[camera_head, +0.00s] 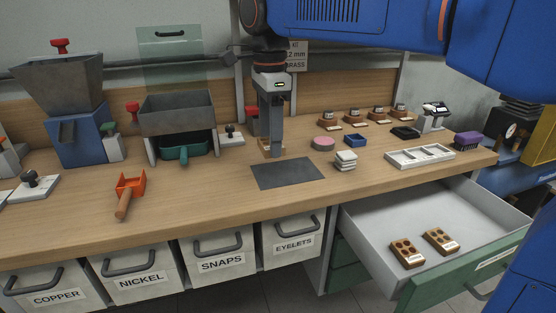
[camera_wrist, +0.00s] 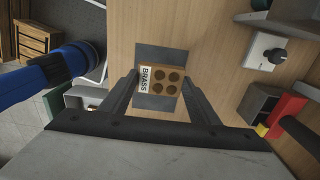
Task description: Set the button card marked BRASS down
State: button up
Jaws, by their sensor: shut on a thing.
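The BRASS button card (camera_wrist: 165,80) is a brown block with round dark hollows and a white label reading BRASS. It is between the fingers of my gripper (camera_wrist: 160,84) in the wrist view, with the dark grey mat (camera_wrist: 155,102) behind it. In the head view my gripper (camera_head: 271,152) points down at the mat's (camera_head: 287,173) back edge. It is shut on the card, which shows only as a small brown patch there. How far the card is above the surface is hard to tell.
Two similar brown cards (camera_head: 407,253) lie in the open drawer (camera_head: 390,222) at right. A white block stack (camera_head: 346,160), pink disc (camera_head: 323,143) and blue tray (camera_head: 355,140) stand right of the mat. An orange scoop (camera_head: 130,186) lies left. The bench front is mostly clear.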

aim_at(271, 174)
jog(key=shift+f, duration=3.15)
jog(key=o, duration=1)
jog(key=shift+f, duration=0.15)
notch_tip(271, 174, up, 12)
jog(key=shift+r, duration=0.15)
